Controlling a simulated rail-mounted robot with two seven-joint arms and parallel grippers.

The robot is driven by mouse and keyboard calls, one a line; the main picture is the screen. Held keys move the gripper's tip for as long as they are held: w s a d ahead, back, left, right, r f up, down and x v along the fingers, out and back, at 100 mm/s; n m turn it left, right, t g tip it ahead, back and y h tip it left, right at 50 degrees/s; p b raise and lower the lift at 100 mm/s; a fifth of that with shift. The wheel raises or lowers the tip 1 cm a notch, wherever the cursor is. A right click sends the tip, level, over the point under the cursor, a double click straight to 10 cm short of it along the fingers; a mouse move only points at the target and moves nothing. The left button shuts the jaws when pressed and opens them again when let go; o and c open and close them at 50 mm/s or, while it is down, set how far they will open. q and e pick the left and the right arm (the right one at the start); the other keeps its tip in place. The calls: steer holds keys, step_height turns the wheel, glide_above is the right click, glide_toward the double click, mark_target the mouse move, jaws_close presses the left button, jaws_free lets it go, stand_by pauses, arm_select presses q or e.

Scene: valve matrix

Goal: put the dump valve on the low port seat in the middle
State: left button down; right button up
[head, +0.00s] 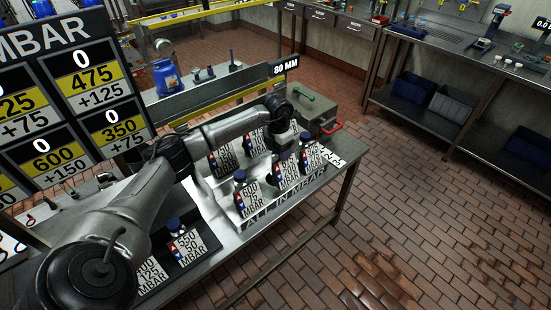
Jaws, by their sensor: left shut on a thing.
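My left arm reaches in from the lower left across the bench. My left gripper (286,146) points down over the right part of the valve bench (225,225), among the label cards. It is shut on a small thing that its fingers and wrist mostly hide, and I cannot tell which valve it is. Valves with blue caps stand beside the cards, one at the front left (173,226) and one near the middle (240,177). I cannot make out the low middle port seat; the arm and cards cover much of that area. My right gripper is not in view.
A large number board (80,90) stands at the left. A grey box (318,112) with a green handle and a red handle sits at the bench's far right end. A blue jug (166,77) stands behind. The brick floor (420,220) to the right is clear.

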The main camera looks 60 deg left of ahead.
mark_target(275, 156)
arm_select(q)
steer(key=shift+a+f, duration=0.35)
steer(key=shift+a, duration=0.25)
steer(key=shift+a+f, duration=0.3)
steer(key=shift+a, duration=0.25)
steer(key=shift+f+b, duration=0.3)
steer(key=shift+f, duration=1.65)
steer(key=shift+c, duration=1.3)
jaws_free()
steer(key=shift+f, duration=0.15)
